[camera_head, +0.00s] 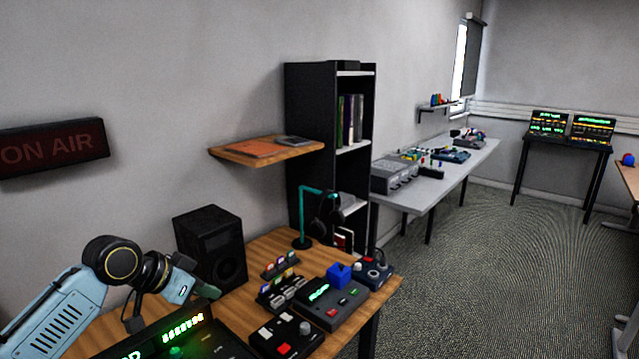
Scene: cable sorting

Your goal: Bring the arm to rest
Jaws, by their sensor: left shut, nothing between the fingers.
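My left arm (62,312) comes in from the lower left, light blue with black joints. It is bent, and its left gripper (202,291) hangs over the left part of the wooden desk (250,300), in front of the black speaker. The gripper is shut and empty. Its fingertips are small and dark against the desk gear. My right gripper is not in view.
Near the gripper are a black speaker (211,248), a green-lit console (185,335), control boxes (333,302), a blue block (339,273) and a teal headphone stand (303,215). A wooden shelf (268,151) hangs above. The carpet (480,270) at right is clear.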

